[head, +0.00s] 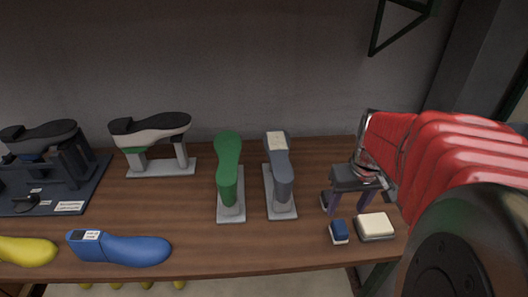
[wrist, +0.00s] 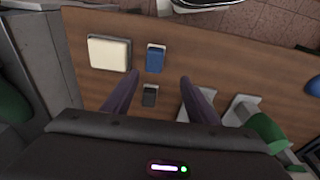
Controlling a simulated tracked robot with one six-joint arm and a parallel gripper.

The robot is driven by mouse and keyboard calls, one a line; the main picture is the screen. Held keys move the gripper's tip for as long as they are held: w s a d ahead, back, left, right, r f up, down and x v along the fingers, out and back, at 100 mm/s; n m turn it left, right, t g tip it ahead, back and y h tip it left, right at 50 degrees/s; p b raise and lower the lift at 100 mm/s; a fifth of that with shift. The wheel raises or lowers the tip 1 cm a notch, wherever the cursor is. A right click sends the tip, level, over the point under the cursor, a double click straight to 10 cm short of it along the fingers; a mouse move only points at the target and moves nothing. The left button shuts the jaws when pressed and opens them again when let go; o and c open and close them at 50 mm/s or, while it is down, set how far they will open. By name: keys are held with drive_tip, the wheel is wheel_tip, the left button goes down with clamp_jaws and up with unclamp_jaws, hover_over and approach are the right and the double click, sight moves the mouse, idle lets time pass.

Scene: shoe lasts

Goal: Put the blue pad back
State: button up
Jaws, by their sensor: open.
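The blue pad (head: 339,230) is a small block on a grey base, lying near the front edge of the wooden table (head: 190,210), left of a larger cream pad (head: 375,225). In the wrist view the blue pad (wrist: 155,59) lies just beyond my fingertips, beside the cream pad (wrist: 108,53). A small dark grey block (wrist: 150,96) shows between my fingers. My gripper (head: 349,208), with purple fingers, is open and empty, pointing down behind the blue pad. In the wrist view my gripper (wrist: 158,78) has its fingers spread.
A green last (head: 228,155) and a grey-blue last (head: 280,170) stand on grey stands left of my gripper. A blue last (head: 118,248) and yellow last (head: 27,250) lie at the front left. A shoe on a stand (head: 150,130) and a dark rig (head: 45,170) stand behind.

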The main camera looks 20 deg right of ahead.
drive_tip(key=s+a+r+n+t, duration=0.1)
drive_tip(key=a+r+t, duration=0.1)
drive_tip(key=a, duration=0.8)
drive_tip(key=s+a+r+n+t, duration=0.1)
drive_tip(key=a+r, duration=0.4)
drive_tip(key=a, duration=0.6)
drive_tip(key=shift+s+a+r+n+t+y, duration=0.2)
drive_tip(key=shift+s+n+t+y, duration=0.1)
drive_tip(key=shift+n+t, duration=0.15)
